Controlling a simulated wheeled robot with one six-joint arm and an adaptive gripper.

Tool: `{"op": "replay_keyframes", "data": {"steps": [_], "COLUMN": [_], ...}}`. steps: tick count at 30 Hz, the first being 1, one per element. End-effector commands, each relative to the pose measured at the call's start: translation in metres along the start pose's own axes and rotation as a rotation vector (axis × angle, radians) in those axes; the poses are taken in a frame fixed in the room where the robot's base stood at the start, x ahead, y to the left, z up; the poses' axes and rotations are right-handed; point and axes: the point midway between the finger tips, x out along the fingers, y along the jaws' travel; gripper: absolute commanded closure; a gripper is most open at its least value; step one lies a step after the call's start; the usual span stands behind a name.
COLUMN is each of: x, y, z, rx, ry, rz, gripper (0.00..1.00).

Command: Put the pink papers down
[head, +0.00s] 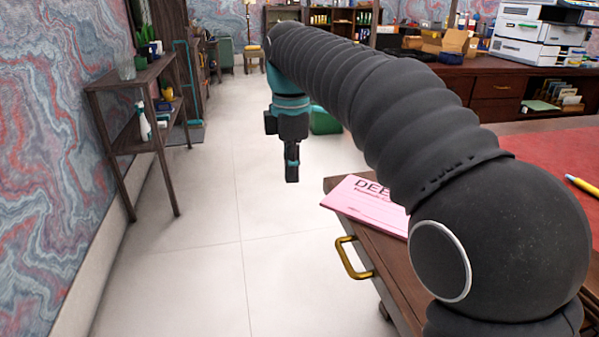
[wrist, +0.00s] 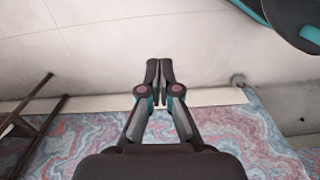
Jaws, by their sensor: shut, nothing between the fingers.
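The pink papers (head: 368,205) lie on the corner of the wooden desk (head: 398,258), with dark print along their top edge. Their right part is hidden behind my arm. My gripper (head: 292,176) hangs pointing down over the floor, to the left of the papers and apart from them. In the wrist view my gripper (wrist: 159,66) has its two fingers together with nothing between them.
A brass handle (head: 352,260) sticks out from the desk's side. A yellow pen (head: 582,186) lies on the red desk top (head: 540,160). A narrow shelf (head: 140,80) stands along the left wall. A green bin (head: 325,121) is on the floor behind. The tiled floor between is clear.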

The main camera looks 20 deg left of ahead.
Motion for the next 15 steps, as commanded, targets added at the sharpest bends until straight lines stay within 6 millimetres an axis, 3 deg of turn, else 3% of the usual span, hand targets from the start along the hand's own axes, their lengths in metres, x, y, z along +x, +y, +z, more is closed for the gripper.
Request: {"op": "replay_keyframes", "data": {"steps": [12,15], "x": [0.079,0.080], "y": [-0.001,0.000], "z": [0.001,0.013], "rx": [0.002,0.003], "ry": [-0.001,0.000], "rz": [-0.002,0.001], "gripper": [1.00,1.00]}}
